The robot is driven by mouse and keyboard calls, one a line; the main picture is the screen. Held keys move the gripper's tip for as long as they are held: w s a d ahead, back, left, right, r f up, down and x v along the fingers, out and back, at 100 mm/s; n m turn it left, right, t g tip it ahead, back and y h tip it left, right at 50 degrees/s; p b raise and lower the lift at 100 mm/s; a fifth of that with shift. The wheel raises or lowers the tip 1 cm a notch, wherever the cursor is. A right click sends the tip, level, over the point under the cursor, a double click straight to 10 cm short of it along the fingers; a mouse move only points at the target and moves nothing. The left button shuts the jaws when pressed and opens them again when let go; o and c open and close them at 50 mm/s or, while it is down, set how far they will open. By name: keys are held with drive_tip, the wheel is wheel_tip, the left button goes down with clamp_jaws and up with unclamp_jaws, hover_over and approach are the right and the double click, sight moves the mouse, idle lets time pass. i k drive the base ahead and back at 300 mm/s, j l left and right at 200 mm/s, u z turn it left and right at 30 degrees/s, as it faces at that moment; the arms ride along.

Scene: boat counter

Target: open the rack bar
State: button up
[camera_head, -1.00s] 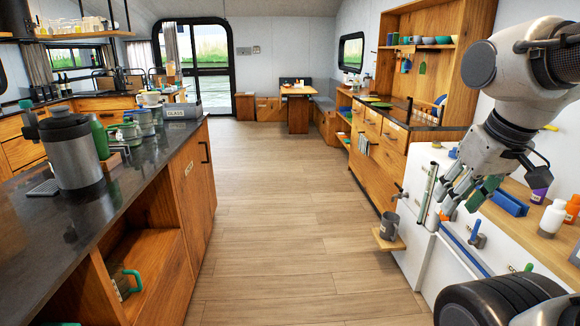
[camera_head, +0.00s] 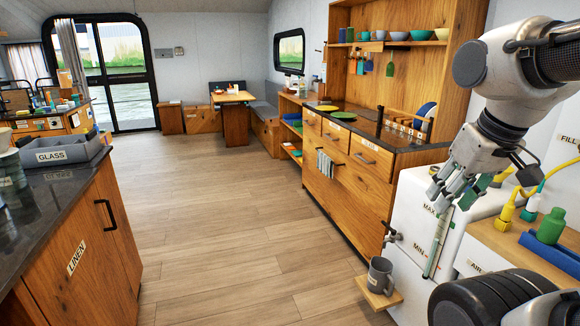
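No part is clearly marked as the rack bar. The likeliest is a low dark rail with pale pegs (camera_head: 402,127) on the dark counter at right, with a short dark upright (camera_head: 380,120) at its left end. Blue and white plates (camera_head: 425,117) stand upright behind its right end. Whether the bar is open or shut is too small to tell. My gripper (camera_head: 456,194) is at the right, pointing down-left in front of the white tank. Its fingers look spread, with nothing between them. In the picture it is below and right of the rail, apart from it.
The white tank (camera_head: 405,200) has a tap and a grey mug (camera_head: 381,274) on a small wooden ledge (camera_head: 378,294). Wooden drawers (camera_head: 345,165) stand beyond it. At left is a dark counter (camera_head: 45,195) with a GLASS bin (camera_head: 62,153). The wooden floor (camera_head: 230,220) between is clear.

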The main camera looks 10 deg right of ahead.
sight(379, 106)
drive_tip(key=i+j+z, duration=0.25)
drive_tip(key=i+z, duration=0.15)
drive_tip(key=i+j+z, duration=0.75)
drive_tip(key=i+j, duration=0.2)
drive_tip(key=j, duration=0.15)
drive_tip(key=i+j+z, duration=0.15)
drive_tip(key=j, duration=0.2)
drive_tip(key=i+j, duration=0.2)
drive_tip(key=j, duration=0.15)
drive_tip(key=i+j+z, duration=0.1)
drive_tip(key=j, duration=0.3)
drive_tip(key=i+j+z, duration=0.1)
drive_tip(key=j, duration=0.3)
drive_tip(key=i, duration=0.1)
